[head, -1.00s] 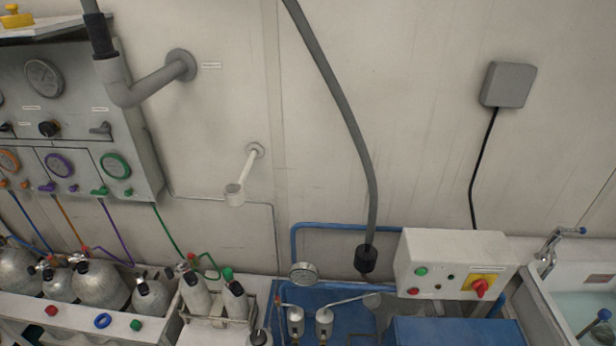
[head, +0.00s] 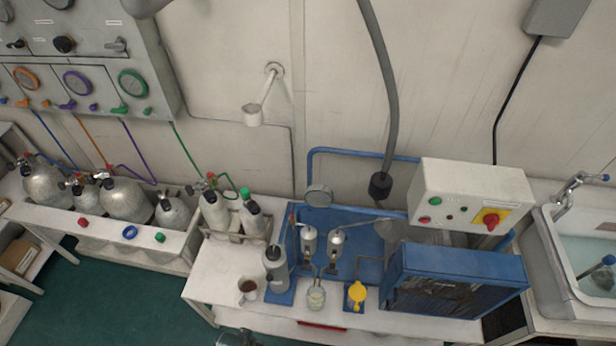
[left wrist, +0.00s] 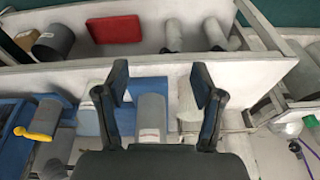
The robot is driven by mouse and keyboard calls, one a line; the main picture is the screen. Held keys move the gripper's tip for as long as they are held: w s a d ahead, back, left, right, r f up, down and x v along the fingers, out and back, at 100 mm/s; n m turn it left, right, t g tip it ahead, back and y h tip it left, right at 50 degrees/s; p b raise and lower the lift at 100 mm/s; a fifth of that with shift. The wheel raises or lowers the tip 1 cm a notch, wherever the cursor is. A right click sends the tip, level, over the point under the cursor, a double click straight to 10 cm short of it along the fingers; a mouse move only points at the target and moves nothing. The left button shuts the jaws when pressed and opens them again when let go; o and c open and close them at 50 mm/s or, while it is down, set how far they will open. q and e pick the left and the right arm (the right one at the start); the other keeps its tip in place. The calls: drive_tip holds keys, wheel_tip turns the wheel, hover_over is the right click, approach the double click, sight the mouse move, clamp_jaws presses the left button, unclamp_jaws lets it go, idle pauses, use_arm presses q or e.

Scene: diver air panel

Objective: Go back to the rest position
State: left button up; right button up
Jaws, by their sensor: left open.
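My left gripper (left wrist: 160,88) shows in the left wrist view with its two black fingers spread apart. Nothing is held between them. A grey cylinder (left wrist: 150,118) with a pale label stands beyond the fingers, apart from them as far as I can see. In the head view only a small dark piece, perhaps of my left gripper, shows at the bottom edge, left of centre and in front of the white bench (head: 215,275). My right gripper is in neither view.
The bench carries a grey bottle (head: 275,265), a mug (head: 247,288), a glass jar (head: 316,298), a yellow-topped item (head: 357,294) and a blue box (head: 455,275). Gas cylinders (head: 125,197) stand left, a sink (head: 585,245) right. Green floor (head: 85,300) is clear at lower left.

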use_arm(q)
drive_tip(key=s+f+g, duration=0.1)
drive_tip(key=s+f, duration=0.2)
drive_tip(key=f, duration=0.6)
drive_tip(key=s+f, duration=0.3)
drive_tip(key=f, duration=0.6)
drive_tip(key=s+a+f, duration=0.2)
drive_tip(key=s+f, duration=0.7)
drive_tip(key=s, duration=0.1)
drive_tip(key=shift+s+a+f+g, duration=0.15)
drive_tip(key=shift+a+f+g, duration=0.1)
drive_tip(key=shift+f+g, duration=0.1)
